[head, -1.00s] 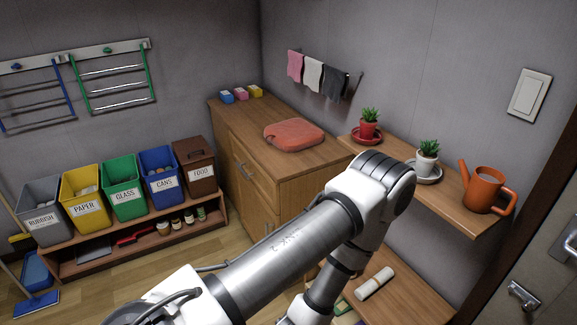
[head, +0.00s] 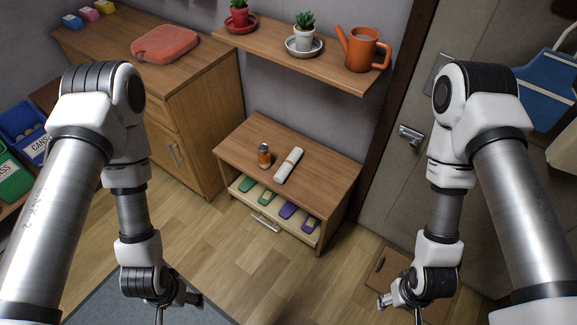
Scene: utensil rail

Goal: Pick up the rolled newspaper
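The rolled newspaper (head: 289,165), a pale roll with a tan band round its middle, lies on top of the low wooden cabinet (head: 328,176). Nothing covers it. My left gripper (head: 160,316) is at the bottom left and mostly cut off by the lower edge. My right gripper (head: 417,316) is at the bottom right and is also mostly cut off. Both are well apart from the newspaper. Their fingers do not show clearly enough to tell open from shut.
An orange and grey can (head: 264,156) stands just left of the newspaper. Below, an open drawer (head: 264,220) holds several green and purple items. A shelf (head: 330,72) with two potted plants and an orange watering can (head: 362,49) overhangs behind. A door is at right.

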